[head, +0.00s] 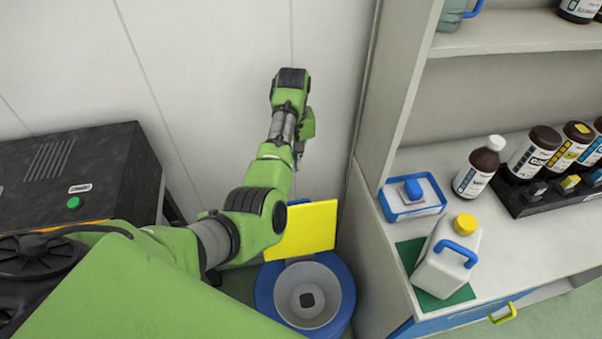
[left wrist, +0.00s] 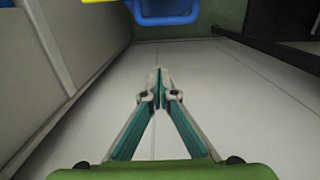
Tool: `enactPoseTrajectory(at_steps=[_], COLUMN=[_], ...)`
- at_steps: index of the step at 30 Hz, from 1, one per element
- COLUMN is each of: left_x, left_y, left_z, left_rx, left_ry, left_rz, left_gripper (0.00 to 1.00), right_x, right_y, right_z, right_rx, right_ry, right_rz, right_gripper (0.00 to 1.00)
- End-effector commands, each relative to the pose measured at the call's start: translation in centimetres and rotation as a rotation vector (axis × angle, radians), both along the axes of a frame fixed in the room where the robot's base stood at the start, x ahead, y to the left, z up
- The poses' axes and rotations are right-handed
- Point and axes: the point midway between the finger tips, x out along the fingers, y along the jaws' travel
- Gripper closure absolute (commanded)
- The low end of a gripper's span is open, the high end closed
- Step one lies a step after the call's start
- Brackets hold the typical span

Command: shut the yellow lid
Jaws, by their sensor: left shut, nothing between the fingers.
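The yellow lid (head: 310,228) stands raised, open, at the back of a round blue-rimmed bin (head: 345,290) with a grey funnel-like inside. A blue piece shows at the lid's upper left edge, partly hidden by my arm. My left gripper (head: 298,158) is above and behind the lid, near the wall, apart from it. In the left wrist view the gripper (left wrist: 158,76) is shut with nothing between its fingers. A blue handle-like part (left wrist: 166,15) and a yellow edge (left wrist: 98,1) show at the top of that view, beyond the fingertips. My right gripper is not in view.
A white shelf unit stands right of the bin. Its counter (head: 520,235) holds a white jug (head: 440,270), a blue-rimmed tray (head: 412,208) and several brown bottles. A black machine (head: 80,180) stands at left. The wall (head: 220,90) is close behind my arm.

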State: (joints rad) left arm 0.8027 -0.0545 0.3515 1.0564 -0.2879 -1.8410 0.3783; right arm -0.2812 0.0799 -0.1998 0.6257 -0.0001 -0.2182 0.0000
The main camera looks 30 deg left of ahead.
Motion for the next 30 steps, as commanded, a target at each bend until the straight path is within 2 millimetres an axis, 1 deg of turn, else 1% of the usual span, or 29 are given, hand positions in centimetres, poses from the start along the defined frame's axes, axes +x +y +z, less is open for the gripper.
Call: enactPoseTrajectory(at_steps=[3, 6, 8, 12, 16, 18, 22, 25, 30], left_x=[-0.2, -0.3, -0.4, -0.4, -0.5, -1.1, -2.1, -2.8, -3.3], left_y=[0.0, -0.1, -0.1, -0.1, -0.1, -0.8, -1.6, -2.0, -2.4], left_z=[-1.6, -3.6, -4.8, -7.5, -9.7, -8.7, -8.2, -8.0, -7.9], left_rx=[-0.001, -0.001, -0.001, -0.001, -0.001, -0.001, -0.002, -0.001, -0.001], left_ry=[0.004, 0.007, 0.007, 0.004, 0.004, 0.0, 0.001, 0.002, 0.001], left_rz=[0.0, 0.0, 0.0, -0.001, 0.0, -0.001, 0.0, 0.0, 0.0], left_gripper=[1.0, 1.0, 1.0, 1.0, 1.0, 1.0, 1.0, 1.0, 1.0], right_x=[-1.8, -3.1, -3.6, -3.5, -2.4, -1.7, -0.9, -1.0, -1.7], right_y=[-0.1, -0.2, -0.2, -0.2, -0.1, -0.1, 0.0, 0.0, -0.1], right_z=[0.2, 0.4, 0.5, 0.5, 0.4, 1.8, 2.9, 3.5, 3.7], right_rx=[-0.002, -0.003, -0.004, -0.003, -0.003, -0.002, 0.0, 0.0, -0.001], right_ry=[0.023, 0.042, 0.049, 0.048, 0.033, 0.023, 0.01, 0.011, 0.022], right_rz=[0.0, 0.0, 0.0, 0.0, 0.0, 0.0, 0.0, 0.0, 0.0], right_gripper=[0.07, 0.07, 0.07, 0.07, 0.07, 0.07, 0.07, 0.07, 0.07])
